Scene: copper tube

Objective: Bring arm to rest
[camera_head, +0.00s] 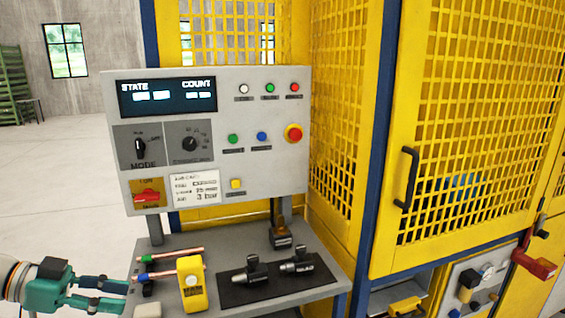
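My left gripper (123,296), with teal fingers, is at the lower left, just left of the grey shelf. Its two fingers are apart with nothing visible between them, so it is open. Two copper tubes lie on the shelf to its right: one with a green end (172,255) at the back, and one with a blue end (170,274) in front. The front tube's right end is by a yellow block (193,289). My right gripper is not in view.
A grey control panel (225,160) stands above the shelf (215,240). A yellow mesh cage (465,120) with a black handle (406,178) fills the right. Open floor (55,180) lies left.

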